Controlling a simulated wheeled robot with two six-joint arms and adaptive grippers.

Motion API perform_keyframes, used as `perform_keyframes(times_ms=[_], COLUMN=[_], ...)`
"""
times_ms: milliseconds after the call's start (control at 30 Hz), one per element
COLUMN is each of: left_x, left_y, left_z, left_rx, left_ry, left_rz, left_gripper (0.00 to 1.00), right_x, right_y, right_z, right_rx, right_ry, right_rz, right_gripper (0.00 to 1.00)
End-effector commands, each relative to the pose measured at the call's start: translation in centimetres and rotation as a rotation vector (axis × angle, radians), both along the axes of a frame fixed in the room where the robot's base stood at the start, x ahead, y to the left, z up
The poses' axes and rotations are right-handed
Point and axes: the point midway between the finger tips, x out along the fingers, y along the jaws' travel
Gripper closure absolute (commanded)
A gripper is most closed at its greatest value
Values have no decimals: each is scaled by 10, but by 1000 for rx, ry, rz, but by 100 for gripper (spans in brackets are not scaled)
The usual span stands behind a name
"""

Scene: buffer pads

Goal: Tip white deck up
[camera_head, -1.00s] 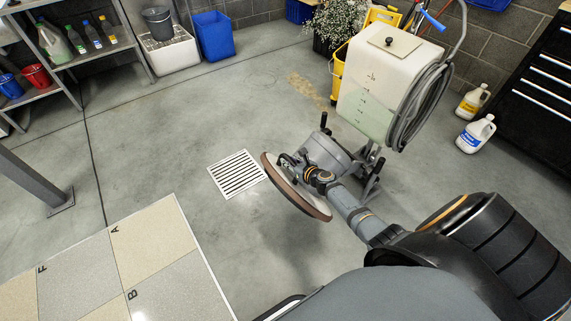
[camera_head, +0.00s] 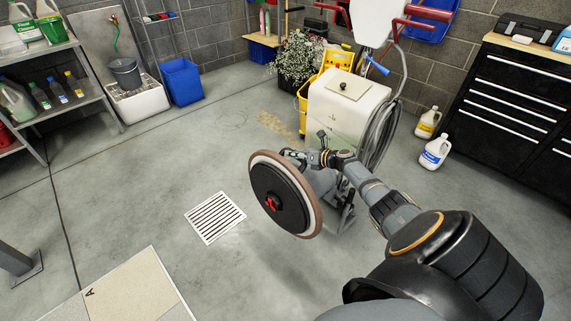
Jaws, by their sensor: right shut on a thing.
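The floor machine's round deck (camera_head: 312,203) is tipped steeply up, close to on edge, left of the machine's cream tank (camera_head: 345,105). Its underside faces left toward me, showing a brown rim, a white ring, a black disc (camera_head: 275,200) and a red centre piece (camera_head: 271,204). My right gripper (camera_head: 314,158) is shut on a part at the deck's upper back side. The held part is mostly hidden by the gripper and deck. My left gripper is out of view.
A floor drain (camera_head: 215,217) lies left of the deck. Jugs (camera_head: 435,153) stand by the black drawer cabinet (camera_head: 510,100) at right. A tile panel (camera_head: 135,290) is at lower left. The floor between the drain and the shelves is clear.

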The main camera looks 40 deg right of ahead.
Motion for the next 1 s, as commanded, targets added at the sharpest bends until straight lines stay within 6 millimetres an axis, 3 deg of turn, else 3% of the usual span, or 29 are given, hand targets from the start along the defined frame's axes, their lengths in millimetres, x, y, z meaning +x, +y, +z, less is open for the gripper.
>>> perform_keyframes(times_ms=[233, 633, 667, 800, 1000], left_x=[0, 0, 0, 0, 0], left_y=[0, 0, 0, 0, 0], left_z=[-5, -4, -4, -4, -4], left_rx=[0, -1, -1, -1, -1], left_ry=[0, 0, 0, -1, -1], left_rz=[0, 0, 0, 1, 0], left_gripper=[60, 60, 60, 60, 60], right_x=[1, 0, 0, 0, 0], right_y=[-13, -14, -14, -14, -15], right_z=[9, 9, 9, 9, 9], right_rx=[-1, 0, 0, 0, -1], right_ry=[-2, 0, 0, 1, 1], right_rz=[3, 5, 5, 4, 1], right_gripper=[100, 100, 77, 58, 55])
